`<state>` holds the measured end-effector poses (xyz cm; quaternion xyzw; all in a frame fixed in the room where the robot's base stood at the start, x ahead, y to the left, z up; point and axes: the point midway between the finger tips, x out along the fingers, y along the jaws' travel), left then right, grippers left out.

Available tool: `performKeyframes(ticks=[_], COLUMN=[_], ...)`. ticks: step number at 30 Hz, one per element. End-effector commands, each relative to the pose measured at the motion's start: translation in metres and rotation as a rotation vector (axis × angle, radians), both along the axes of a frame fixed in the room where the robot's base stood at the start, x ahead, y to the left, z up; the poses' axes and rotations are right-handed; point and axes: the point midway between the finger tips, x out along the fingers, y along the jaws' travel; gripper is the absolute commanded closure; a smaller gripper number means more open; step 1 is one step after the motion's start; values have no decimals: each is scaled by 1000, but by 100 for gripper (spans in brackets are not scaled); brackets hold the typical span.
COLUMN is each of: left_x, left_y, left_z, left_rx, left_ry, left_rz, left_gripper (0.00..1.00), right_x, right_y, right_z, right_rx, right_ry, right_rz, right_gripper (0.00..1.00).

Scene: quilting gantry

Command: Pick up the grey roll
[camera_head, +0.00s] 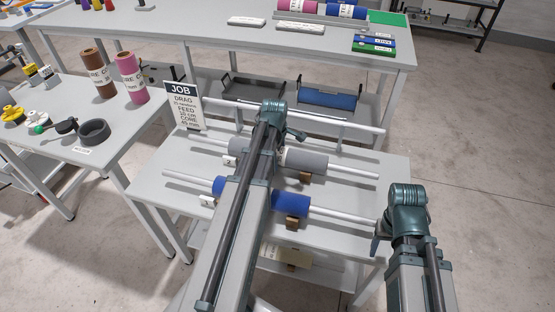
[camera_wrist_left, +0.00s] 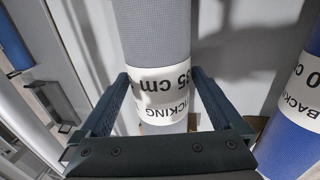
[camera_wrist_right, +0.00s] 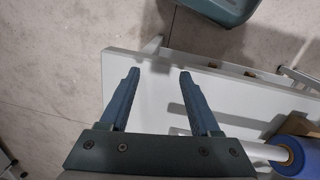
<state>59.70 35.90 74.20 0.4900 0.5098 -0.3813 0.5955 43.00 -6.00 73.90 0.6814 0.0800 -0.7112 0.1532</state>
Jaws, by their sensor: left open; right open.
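The grey roll (camera_head: 307,158) lies on a white bar across the middle table, partly hidden by my left arm in the head view. In the left wrist view the grey roll (camera_wrist_left: 158,35) carries a white label with black print. My left gripper (camera_wrist_left: 160,82) is open, with one finger on each side of the roll around its label. I cannot tell whether the fingers touch it. My right gripper (camera_wrist_right: 157,75) is open and empty at the table's right edge, away from the grey roll.
A blue roll (camera_head: 290,204) lies on a nearer bar, parallel to the grey one. A JOB sign (camera_head: 183,105) stands behind the bars. Brown (camera_head: 98,74) and pink (camera_head: 131,77) rolls stand on the left table. A long table (camera_head: 225,45) is behind.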

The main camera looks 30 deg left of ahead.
Motion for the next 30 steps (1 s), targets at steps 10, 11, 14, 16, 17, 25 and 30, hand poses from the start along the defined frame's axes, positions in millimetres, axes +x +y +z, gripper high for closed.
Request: performKeyframes(ticks=[10, 11, 14, 16, 17, 25, 30], left_x=[0, 0, 0, 0, 0, 0, 0], left_y=[0, 0, 0, 0, 0, 0, 0], left_z=[1, 1, 1, 1, 1, 2, 2], left_rx=[0, 0, 0, 0, 0, 0, 0], left_ry=[0, 0, 0, 0, 0, -1, -1], left_rz=[0, 0, 0, 0, 0, 0, 0], left_gripper=[40, 45, 63, 76, 81, 100, 100], right_x=[0, 0, 0, 0, 0, 0, 0], right_y=[0, 0, 0, 0, 0, 0, 0], right_z=[1, 1, 1, 1, 1, 2, 2], right_rx=[0, 0, 0, 0, 0, 0, 0], right_ry=[0, 0, 0, 0, 0, 0, 0], right_rz=[0, 0, 0, 0, 0, 0, 0], right_gripper=[36, 36, 36, 36, 36, 36, 36])
